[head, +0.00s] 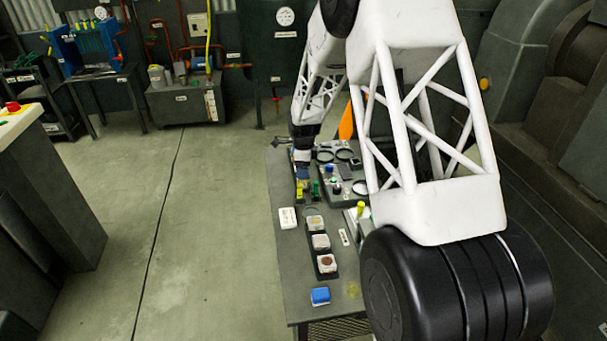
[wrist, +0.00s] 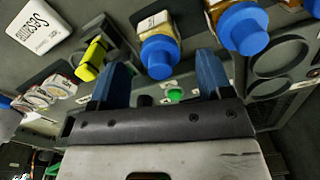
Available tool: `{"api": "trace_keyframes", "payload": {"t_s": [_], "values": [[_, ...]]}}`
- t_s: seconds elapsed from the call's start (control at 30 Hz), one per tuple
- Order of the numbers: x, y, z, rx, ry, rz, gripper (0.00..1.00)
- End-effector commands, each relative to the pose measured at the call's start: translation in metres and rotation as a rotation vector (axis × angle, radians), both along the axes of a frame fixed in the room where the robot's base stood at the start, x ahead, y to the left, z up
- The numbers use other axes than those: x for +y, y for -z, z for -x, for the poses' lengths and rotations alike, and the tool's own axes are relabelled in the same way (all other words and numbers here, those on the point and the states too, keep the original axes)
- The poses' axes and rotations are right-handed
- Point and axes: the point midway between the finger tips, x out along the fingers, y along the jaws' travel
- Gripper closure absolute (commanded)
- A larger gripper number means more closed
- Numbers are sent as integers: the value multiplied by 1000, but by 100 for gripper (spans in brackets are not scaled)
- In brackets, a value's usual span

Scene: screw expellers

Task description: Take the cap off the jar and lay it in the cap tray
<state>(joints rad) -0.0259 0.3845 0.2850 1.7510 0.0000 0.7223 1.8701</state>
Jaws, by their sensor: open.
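Several jars with blue caps and amber contents show in the wrist view. The nearest jar (wrist: 163,22) has its blue cap (wrist: 159,57) on and appears between and beyond my fingertips. A second capped jar (wrist: 243,27) is to its right, and a third is cut off at the right edge. My gripper (wrist: 160,63) is open, its two blue fingers apart, with nothing held. Contact with the cap cannot be told. In the head view my gripper (head: 302,168) is small, at the bench's far left part. A dark panel with round rings (wrist: 270,70) may be the cap tray; I cannot confirm this.
A yellow-and-black item (wrist: 92,58) lies left of the nearest jar. A white "Sesame" sign (wrist: 38,27) is at upper left.

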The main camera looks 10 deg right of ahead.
Motion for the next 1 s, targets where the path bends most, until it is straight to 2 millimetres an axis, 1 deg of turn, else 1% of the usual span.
{"api": "trace_keyframes", "payload": {"t_s": [0.1, 0.2, 0.73, 1.0], "values": [[0, 9, 0, 0, 0, 0, 27], [0, 13, 0, -1, 0, 0, 27], [0, 13, 0, -1, 0, 0, 27], [0, 13, 0, -1, 0, 0, 69]]}}
